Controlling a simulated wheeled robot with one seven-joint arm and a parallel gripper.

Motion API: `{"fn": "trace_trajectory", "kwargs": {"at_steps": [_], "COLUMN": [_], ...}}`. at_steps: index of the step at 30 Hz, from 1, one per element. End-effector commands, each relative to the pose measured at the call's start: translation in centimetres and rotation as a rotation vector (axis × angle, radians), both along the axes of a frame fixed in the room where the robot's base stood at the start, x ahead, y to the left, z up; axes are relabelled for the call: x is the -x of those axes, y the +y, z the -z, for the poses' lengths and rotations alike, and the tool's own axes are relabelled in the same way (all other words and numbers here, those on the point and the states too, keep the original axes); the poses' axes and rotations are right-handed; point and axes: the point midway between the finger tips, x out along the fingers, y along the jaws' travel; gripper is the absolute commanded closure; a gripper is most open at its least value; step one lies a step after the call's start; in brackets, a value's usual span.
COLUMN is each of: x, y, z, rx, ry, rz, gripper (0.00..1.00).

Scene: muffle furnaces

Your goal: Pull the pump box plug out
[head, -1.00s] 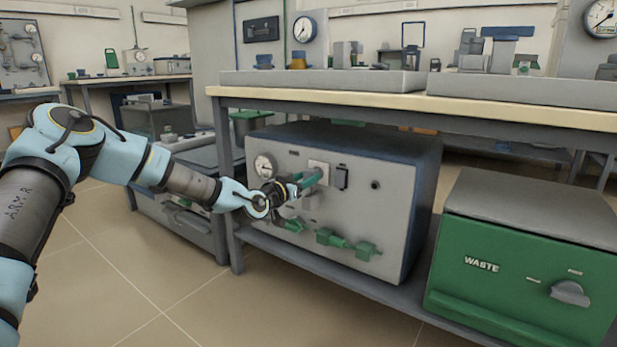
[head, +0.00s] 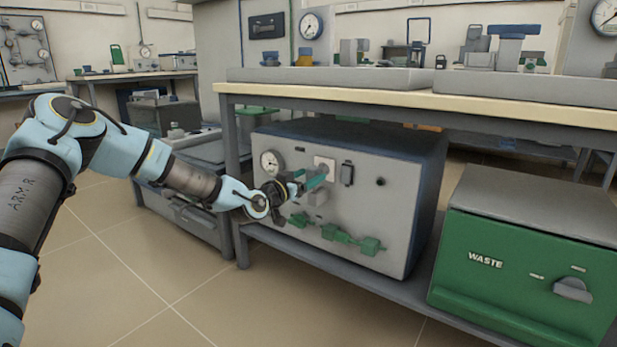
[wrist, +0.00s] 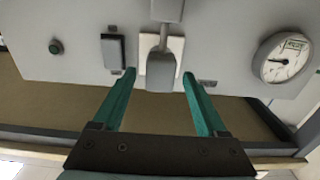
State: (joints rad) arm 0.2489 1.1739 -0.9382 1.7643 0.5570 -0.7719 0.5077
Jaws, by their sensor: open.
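The pump box (head: 385,215) is a grey-fronted box with a dark blue top on the shelf under the bench. Its plug (wrist: 161,78) is a grey block in front of a white socket plate (wrist: 174,48), which also shows in the head view (head: 325,163). My gripper (wrist: 159,75) is open, with teal fingers pointing at the panel. The plug appears between the fingertips, with visible gaps on both sides. In the head view my gripper (head: 311,178) is in front of the panel, hiding the plug; whether the fingers touch it cannot be told.
A gauge (head: 271,163) and a dark switch (head: 347,173) flank the socket. Green valve fittings (head: 335,233) project below. The bench top (head: 420,97) overhangs the box. A green waste bin (head: 515,270) stands at right. Floor in front is clear.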

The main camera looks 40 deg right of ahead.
Motion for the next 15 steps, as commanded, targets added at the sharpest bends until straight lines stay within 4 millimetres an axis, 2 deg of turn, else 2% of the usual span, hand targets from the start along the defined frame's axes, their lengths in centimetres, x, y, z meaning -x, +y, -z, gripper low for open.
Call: {"fn": "trace_trajectory", "kwargs": {"at_steps": [5, 15], "x": [0.5, 2.1], "y": [2.5, 8.6], "z": [-0.2, -0.2], "rx": [-0.003, -0.002], "ry": [0.001, 0.000], "rz": [-0.001, -0.001], "gripper": [0.25, 0.25]}}
